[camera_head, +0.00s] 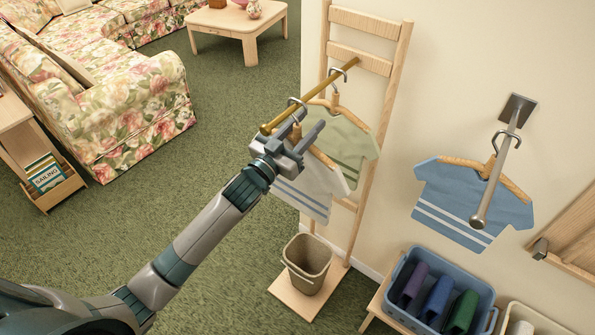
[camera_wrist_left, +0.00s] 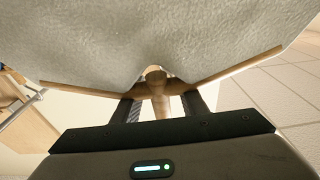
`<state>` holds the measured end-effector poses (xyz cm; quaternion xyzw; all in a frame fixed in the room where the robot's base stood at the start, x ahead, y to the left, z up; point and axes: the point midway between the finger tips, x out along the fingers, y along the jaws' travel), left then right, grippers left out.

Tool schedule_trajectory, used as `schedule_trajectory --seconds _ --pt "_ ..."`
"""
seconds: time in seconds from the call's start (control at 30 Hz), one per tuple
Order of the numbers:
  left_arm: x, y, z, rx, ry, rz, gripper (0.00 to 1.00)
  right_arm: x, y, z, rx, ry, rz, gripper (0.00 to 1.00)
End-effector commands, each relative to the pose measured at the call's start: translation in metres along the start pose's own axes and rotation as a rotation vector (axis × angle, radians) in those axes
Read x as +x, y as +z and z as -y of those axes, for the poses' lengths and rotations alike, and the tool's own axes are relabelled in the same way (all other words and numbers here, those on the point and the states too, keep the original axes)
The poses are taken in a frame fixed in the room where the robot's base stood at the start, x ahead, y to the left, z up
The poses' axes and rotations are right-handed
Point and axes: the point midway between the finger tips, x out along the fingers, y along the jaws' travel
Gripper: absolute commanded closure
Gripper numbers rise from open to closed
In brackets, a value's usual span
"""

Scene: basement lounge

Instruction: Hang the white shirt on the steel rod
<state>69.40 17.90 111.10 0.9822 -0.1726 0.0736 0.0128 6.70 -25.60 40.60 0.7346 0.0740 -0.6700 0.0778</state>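The white shirt (camera_head: 312,188) is on a wooden hanger whose metal hook (camera_head: 298,103) is at the brass rod (camera_head: 315,93), near its free end. My left gripper (camera_head: 305,130) is at the top of this hanger. In the left wrist view, its two fingers stand apart on either side of the wooden hanger neck (camera_wrist_left: 161,106), with gaps showing; the pale shirt (camera_wrist_left: 150,40) fills the top. The steel rod (camera_head: 495,182) juts from a wall plate at the right and holds a blue shirt (camera_head: 460,205) on a hanger. My right gripper is not in view.
A green shirt (camera_head: 345,145) hangs farther back on the brass rod, which a wooden ladder rack (camera_head: 394,90) carries. A bin (camera_head: 307,262) stands on the rack's base. Open carpet lies left.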

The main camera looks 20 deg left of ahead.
Motion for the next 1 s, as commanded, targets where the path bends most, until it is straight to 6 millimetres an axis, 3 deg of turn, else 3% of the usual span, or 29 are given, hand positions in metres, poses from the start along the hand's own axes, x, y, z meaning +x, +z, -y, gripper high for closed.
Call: schedule_trajectory --seconds 0.5,0.67,0.7,1.0 --pt "0.0024 0.0008 0.0 0.0 0.0 0.0 0.61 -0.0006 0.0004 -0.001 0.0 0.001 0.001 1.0" --pt "0.0023 0.0007 0.0 0.0 0.0 0.0 0.97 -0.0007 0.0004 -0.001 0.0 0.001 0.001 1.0" --pt "0.0023 0.0007 0.0 0.0 0.0 0.0 1.0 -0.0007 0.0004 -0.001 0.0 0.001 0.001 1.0" --pt "0.0025 -0.0002 -0.0001 0.0 0.001 -0.001 1.0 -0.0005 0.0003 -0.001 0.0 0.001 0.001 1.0"
